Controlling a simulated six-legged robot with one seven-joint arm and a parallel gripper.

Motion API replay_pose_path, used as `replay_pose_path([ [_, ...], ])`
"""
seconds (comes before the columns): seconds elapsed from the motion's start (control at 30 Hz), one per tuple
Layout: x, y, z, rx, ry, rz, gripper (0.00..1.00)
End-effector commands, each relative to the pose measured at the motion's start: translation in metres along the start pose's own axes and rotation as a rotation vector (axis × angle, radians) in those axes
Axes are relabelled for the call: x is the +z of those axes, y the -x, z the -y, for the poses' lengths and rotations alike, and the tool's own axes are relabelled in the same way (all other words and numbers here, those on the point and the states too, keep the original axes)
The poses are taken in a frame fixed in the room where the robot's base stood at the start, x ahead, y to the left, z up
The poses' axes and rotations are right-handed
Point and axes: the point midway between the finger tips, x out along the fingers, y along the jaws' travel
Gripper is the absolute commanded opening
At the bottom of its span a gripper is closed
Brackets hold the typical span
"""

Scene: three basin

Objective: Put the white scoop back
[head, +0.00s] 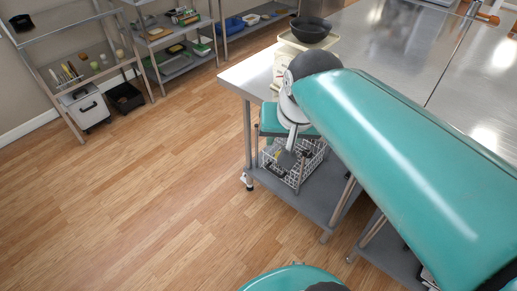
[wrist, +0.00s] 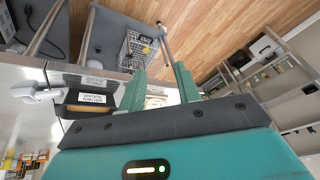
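I cannot make out a white scoop for certain in either view. In the wrist view a small white piece with a stubby handle (wrist: 36,93) shows at the left, beside a dark labelled box (wrist: 90,98); I cannot tell whether it is the scoop. My gripper (wrist: 160,82) shows two teal fingers standing apart, with no object visibly held between them.
The steel table (head: 247,82) carries a dark bowl (head: 310,29) on a pale stand (head: 328,43). A white wire basket (head: 310,155) sits on its lower shelf; it also shows in the wrist view (wrist: 140,48). Shelving racks (head: 172,66) line the back wall. The wooden floor (head: 130,200) is clear.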

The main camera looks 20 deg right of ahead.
Motion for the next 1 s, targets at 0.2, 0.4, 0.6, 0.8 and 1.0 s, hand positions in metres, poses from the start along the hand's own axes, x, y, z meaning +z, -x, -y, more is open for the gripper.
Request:
replay_pose_path([
  [0.2, 0.057, 0.002, 0.029, -0.043, 0.315, -0.063, 0.33],
  [0.4, 0.066, 0.001, 0.033, -0.047, 0.368, -0.072, 0.33],
  [0.6, 0.065, 0.002, 0.033, -0.046, 0.365, -0.071, 0.33],
  [0.8, 0.065, 0.002, 0.033, -0.046, 0.364, -0.071, 0.33],
  [1.0, 0.065, 0.002, 0.033, -0.046, 0.364, -0.071, 0.33],
])
